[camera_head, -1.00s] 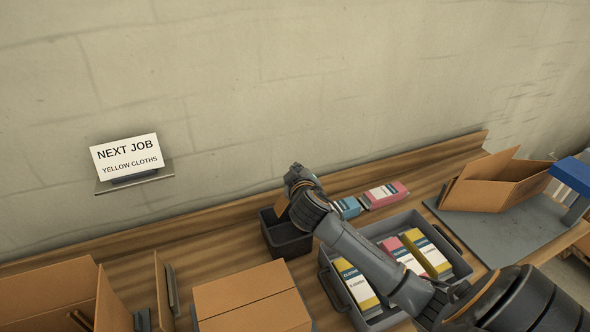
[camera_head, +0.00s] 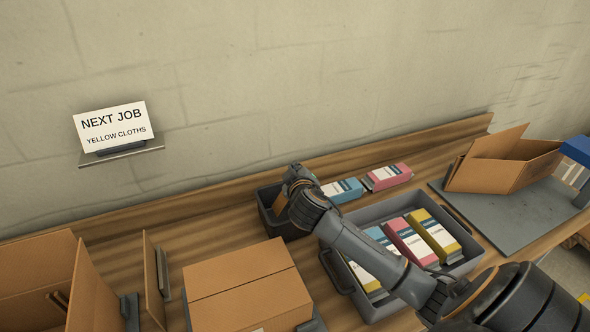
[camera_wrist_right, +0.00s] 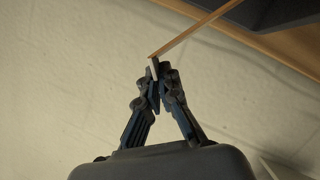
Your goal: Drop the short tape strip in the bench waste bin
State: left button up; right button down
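The bench waste bin is the small dark grey open bin (camera_head: 287,232) near the back of the bench in the camera_head view. My right gripper (camera_head: 296,174) is above it, its fingers pointing toward the back wall and partly hidden by the wrist. The short tape strip (camera_head: 280,203) shows as a brown piece beside the gripper, over the bin opening. In the right wrist view the fingertips (camera_wrist_right: 158,72) are closed on one end of the thin brown strip (camera_wrist_right: 195,29), which sticks out to the upper right. My left gripper is in neither view.
A grey tote (camera_head: 340,270) of blue, pink and yellow packs stands right of the bin. Loose blue (camera_head: 343,190) and pink (camera_head: 388,177) packs lie behind it. A closed carton (camera_head: 245,290) is in front, and an open carton (camera_head: 500,165) sits far right.

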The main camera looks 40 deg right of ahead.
jog(key=shift+f, duration=0.25)
jog(key=c, duration=1.4)
grip_release()
jog(key=shift+c, duration=0.2)
jog(key=shift+r, duration=0.1)
jog(key=v, duration=1.2)
